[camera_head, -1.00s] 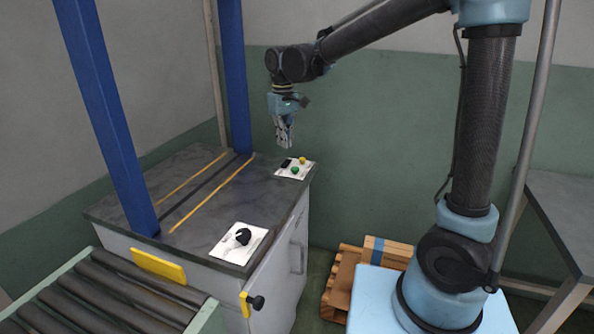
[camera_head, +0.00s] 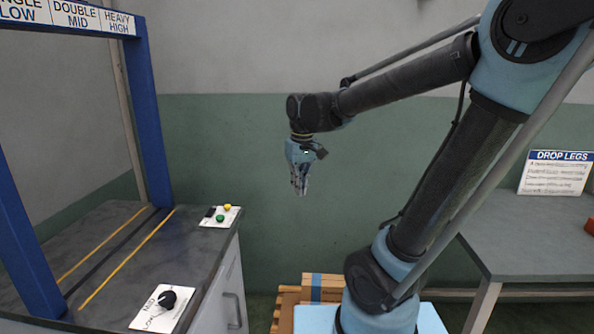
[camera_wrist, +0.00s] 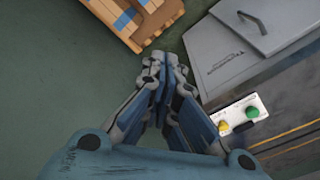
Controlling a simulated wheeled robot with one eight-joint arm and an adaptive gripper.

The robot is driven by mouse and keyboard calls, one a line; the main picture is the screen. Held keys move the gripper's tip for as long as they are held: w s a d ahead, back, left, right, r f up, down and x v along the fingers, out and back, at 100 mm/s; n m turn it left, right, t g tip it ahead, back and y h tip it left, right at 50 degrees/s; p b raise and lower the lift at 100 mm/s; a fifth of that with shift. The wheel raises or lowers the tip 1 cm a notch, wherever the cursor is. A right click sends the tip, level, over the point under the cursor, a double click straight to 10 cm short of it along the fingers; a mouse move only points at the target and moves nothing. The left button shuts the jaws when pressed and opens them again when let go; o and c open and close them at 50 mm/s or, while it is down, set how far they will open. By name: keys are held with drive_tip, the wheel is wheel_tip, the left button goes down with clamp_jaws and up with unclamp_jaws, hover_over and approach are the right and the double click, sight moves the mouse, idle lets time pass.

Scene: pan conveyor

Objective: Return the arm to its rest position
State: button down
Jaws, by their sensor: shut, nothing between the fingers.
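My gripper (camera_head: 300,190) hangs pointing down at the end of my arm, in free air to the right of the dark-topped cabinet (camera_head: 100,225) in the head view. Its fingers are shut with nothing between them. In the wrist view my gripper (camera_wrist: 165,58) shows its fingertips together above the green floor. My arm reaches out to the left from its column, with the elbow high at the upper right.
The cabinet carries a button panel (camera_head: 220,216) and a knob panel (camera_head: 164,306) under a blue frame (camera_head: 152,110). A pallet with boxes (camera_head: 290,305) lies on the floor. A grey table (camera_head: 530,245) with a "DROP LEGS" sign (camera_head: 556,172) stands at right.

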drive_tip(key=s+d+f+m, duration=0.3)
drive_tip(key=s+d+f, duration=0.3)
drive_tip(key=d, duration=0.3)
drive_tip(key=s+d+f+m+t, duration=0.1)
drive_tip(key=s+d+f+m, duration=0.1)
drive_tip(key=s+d+f, duration=0.4)
drive_tip(key=s+d, duration=0.1)
drive_tip(key=d, duration=0.2)
drive_tip(key=shift+s+d+m, duration=0.2)
drive_tip(key=shift+s+m, duration=0.15)
drive_tip(key=shift+m, duration=0.05)
drive_tip(key=w+a+r+n, duration=0.9)
drive_tip(key=w+a+r, duration=0.65)
drive_tip(key=a, duration=0.35)
drive_tip(key=a+r+n, duration=0.1)
drive_tip(key=a+n, duration=0.3)
drive_tip(key=a, duration=1.1)
drive_tip(key=a+r+n+g, duration=0.1)
drive_tip(key=a+r+n, duration=0.1)
drive_tip(key=a, duration=1.3)
drive_tip(key=shift+w+r+n, duration=0.15)
drive_tip(key=shift+n, duration=0.75)
